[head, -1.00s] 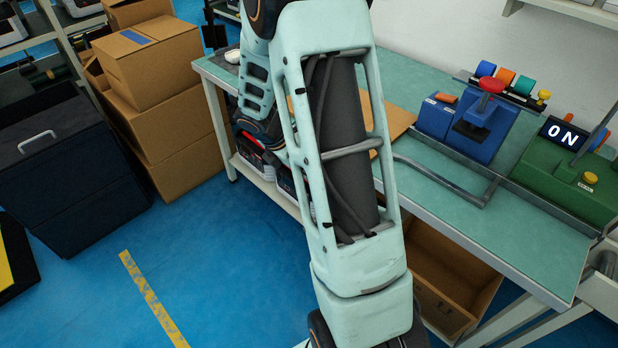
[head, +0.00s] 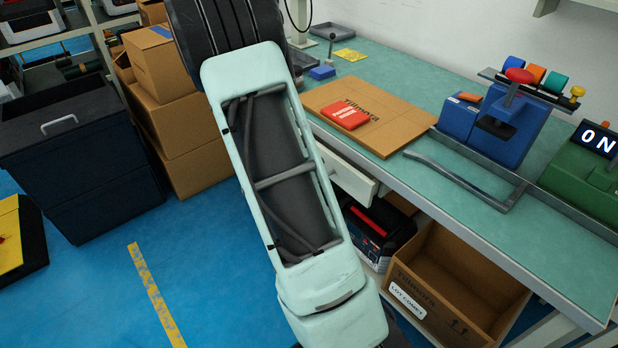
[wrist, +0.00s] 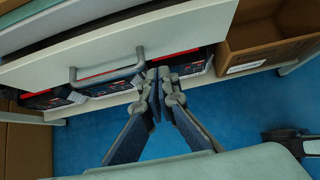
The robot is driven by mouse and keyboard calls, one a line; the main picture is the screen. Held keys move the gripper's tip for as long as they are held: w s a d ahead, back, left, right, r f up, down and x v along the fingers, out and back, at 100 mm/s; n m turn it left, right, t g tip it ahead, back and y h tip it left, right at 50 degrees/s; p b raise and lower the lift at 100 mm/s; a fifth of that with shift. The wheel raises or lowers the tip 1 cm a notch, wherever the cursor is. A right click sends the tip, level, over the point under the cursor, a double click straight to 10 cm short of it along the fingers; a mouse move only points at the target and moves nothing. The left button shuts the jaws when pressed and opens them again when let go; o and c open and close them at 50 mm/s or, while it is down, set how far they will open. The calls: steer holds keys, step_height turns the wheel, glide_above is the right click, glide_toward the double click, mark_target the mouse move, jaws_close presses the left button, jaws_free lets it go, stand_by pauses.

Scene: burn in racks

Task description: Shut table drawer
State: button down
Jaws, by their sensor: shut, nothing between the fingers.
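The white table drawer (head: 349,180) stands out from under the table's front edge in the head view, right of my arm, partly open. My arm hides its left part. In the wrist view the drawer's pale front (wrist: 190,38) fills the upper part, with a grey bar handle (wrist: 106,74) at left. My gripper (wrist: 157,74) is shut and empty, its fingertips just right of the handle and near the lower edge of the drawer front. Whether they touch it I cannot tell. My gripper is hidden in the head view.
The green tabletop (head: 400,80) holds a cardboard sheet (head: 390,118) with a red box (head: 345,114) and a blue machine (head: 490,125). Below are a toolbox (head: 372,235) and an open carton (head: 455,285).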

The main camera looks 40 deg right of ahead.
mark_target(341, 162)
steer(key=shift+w+d+f, duration=0.1)
steer(key=shift+d+f, duration=0.1)
steer(key=shift+d, duration=0.65)
steer(key=shift+w+d+f, duration=0.1)
steer(key=shift+d+f, duration=0.05)
steer(key=shift+d, duration=0.7)
steer(key=shift+d+f, duration=0.2)
steer(key=shift+d, duration=0.65)
steer(key=shift+d, duration=0.1)
steer(key=d, duration=0.4)
steer(key=shift+w+d, duration=0.15)
steer(key=shift+d, duration=0.15)
steer(key=shift+r, duration=0.1)
steer(key=shift+d, duration=0.1)
